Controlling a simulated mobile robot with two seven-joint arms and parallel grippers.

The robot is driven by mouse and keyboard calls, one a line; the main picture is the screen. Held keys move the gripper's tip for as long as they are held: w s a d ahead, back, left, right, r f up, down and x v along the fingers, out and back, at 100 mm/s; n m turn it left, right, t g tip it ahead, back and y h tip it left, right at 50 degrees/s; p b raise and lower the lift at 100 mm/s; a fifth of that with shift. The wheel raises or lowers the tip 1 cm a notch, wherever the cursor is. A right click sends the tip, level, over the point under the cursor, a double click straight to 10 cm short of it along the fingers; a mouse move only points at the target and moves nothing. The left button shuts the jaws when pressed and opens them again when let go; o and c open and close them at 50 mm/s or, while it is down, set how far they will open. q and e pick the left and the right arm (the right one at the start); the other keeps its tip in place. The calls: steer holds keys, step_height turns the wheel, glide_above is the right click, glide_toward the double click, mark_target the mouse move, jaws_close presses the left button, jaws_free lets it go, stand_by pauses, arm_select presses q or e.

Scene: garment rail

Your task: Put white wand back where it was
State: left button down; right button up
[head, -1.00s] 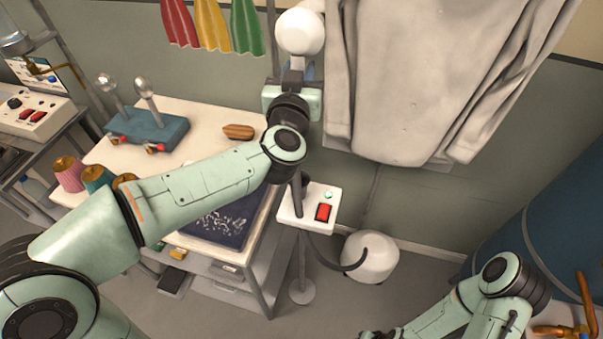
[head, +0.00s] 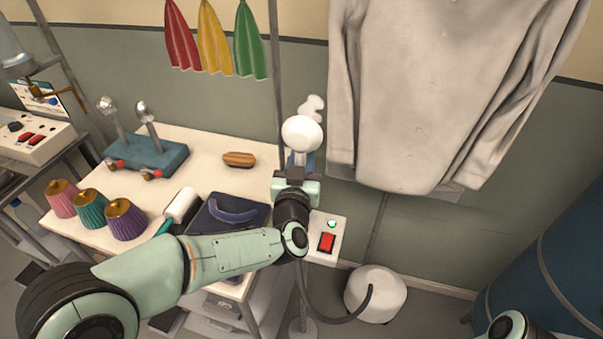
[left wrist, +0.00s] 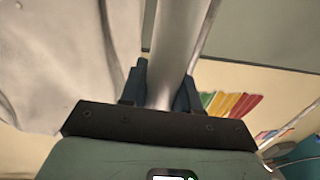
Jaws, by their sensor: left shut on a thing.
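The white wand (head: 302,133) has a rounded white head, which shows above my left gripper (head: 297,172) in the head view. My left gripper is shut on its shaft; in the left wrist view the pale shaft (left wrist: 176,50) runs between the two dark fingers (left wrist: 160,92). The wand is just left of the grey shirt's lower left corner. A small white knobbed piece (head: 312,106) shows just behind the head; I cannot tell whether it belongs to the wand. A white box with a red switch (head: 327,243) is below the gripper, partly hidden by my arm. My right gripper is out of view.
A grey shirt (head: 420,110) hangs at the right. A white rounded base (head: 376,293) with a dark hose stands on the floor. The left table (head: 200,150) holds colored shades (head: 92,209), a blue stand (head: 147,155), a brush (head: 239,159) and a dark pad (head: 215,230).

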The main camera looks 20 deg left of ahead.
arm_select(q)
steer(key=shift+f, duration=1.4)
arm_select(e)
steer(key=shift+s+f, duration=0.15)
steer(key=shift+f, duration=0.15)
arm_select(q)
steer(key=shift+f+b, duration=0.15)
steer(key=shift+b, duration=0.15)
steer(key=c, duration=0.8)
jaws_free()
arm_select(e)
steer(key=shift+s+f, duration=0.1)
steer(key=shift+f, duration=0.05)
arm_select(q)
steer(key=s, duration=0.4)
steer(key=s+d, duration=0.1)
steer(key=s, duration=0.3)
steer(key=s+b, duration=0.1)
steer(key=s, duration=0.3)
steer(key=shift+d, duration=0.25)
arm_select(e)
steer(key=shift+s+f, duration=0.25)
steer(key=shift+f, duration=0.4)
